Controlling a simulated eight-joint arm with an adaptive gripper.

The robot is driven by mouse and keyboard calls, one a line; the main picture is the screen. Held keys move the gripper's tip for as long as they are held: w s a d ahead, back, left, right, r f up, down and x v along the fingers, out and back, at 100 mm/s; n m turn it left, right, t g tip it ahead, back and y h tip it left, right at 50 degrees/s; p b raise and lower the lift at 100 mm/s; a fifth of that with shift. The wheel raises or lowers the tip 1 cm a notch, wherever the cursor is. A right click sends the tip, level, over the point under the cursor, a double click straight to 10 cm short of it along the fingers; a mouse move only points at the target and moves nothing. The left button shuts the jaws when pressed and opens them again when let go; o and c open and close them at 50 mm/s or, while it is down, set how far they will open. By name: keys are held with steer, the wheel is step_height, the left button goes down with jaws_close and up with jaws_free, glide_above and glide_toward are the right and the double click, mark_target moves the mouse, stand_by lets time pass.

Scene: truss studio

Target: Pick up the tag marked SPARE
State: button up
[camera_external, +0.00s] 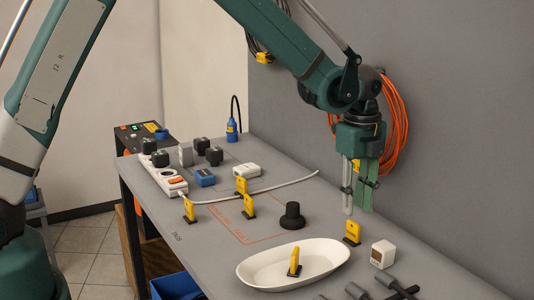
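Several yellow tags stand upright in dark bases on the grey table. One tag (353,231) stands at the right, just below my gripper. Another tag (295,261) stands in the white oval dish (251,277). Further tags stand at the left (189,209), at the middle (248,206) and just behind that one (241,185). The lettering on them is too small to read, so I cannot tell which is marked SPARE. My gripper (357,210) points down with its two fingers apart and nothing seen between them. Its tips appear above the right tag, apart from it.
A black knob-like object (292,215) stands behind the dish. A small white box (382,254) is right of the nearest tag, with dark tools (385,290) in front. A power strip (163,180), plugs and a white cable (285,184) occupy the far left. The wall is close behind.

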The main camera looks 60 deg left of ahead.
mark_target(354, 223)
steer(key=shift+f, duration=1.3)
steer(key=shift+f, duration=0.1)
steer(key=shift+f, duration=2.5)
jaws_close()
